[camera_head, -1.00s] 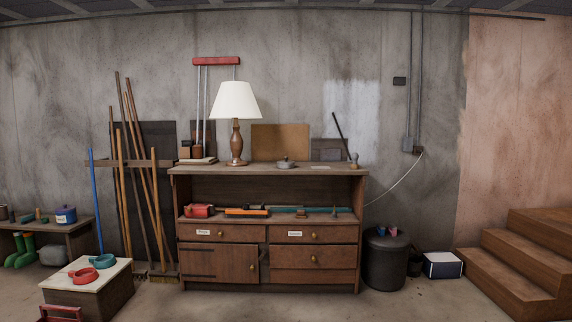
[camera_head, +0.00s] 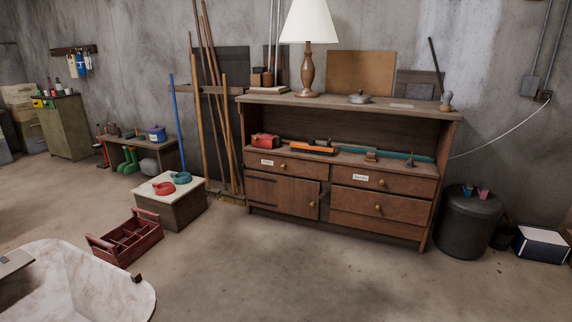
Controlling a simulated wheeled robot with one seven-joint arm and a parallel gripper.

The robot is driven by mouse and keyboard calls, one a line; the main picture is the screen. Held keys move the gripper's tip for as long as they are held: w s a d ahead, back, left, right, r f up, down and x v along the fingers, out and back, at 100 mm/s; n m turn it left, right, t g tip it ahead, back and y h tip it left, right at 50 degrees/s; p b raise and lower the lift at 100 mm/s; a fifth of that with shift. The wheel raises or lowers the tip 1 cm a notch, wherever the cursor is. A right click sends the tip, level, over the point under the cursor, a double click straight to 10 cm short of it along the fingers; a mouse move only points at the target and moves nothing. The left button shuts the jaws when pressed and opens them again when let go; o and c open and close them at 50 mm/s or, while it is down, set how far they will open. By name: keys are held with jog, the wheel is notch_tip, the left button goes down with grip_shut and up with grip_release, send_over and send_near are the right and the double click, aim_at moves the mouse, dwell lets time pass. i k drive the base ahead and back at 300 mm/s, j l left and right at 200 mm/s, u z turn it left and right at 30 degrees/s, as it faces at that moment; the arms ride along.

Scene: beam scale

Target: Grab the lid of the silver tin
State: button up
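A small, low, round silver-grey thing with a knob-like top (camera_head: 359,97) sits on the top board of the wooden dresser (camera_head: 420,112), to the right of the lamp. It may be the silver tin with its lid on, but it is too small to be sure. Nothing touches it that I can see. My gripper is not in view.
A lamp (camera_head: 307,55) stands left of the silver-grey thing, and a small figure-like object (camera_head: 446,101) stands right. A red toolbox (camera_head: 125,238) and a low box (camera_head: 175,208) sit on the floor at left. Open floor lies before the dresser.

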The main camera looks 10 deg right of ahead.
aim_at(360, 95)
jog(key=i+l, duration=0.75)
jog(key=l, duration=0.15)
jog(key=i+l+z, duration=0.15)
jog(key=i+l, duration=0.55)
jog(key=l, duration=0.2)
jog(key=i+l, duration=0.15)
jog(key=i, duration=0.7)
jog(key=i+l+z, duration=0.1)
jog(key=i, duration=0.7)
jog(key=i+j, duration=0.25)
jog(key=j, duration=0.15)
jog(key=i+j, duration=0.3)
jog(key=j, duration=0.15)
jog(key=i+j+z, duration=0.1)
jog(key=i+j, duration=0.15)
jog(key=j, duration=0.15)
jog(key=i+j, duration=0.3)
jog(key=j, duration=0.15)
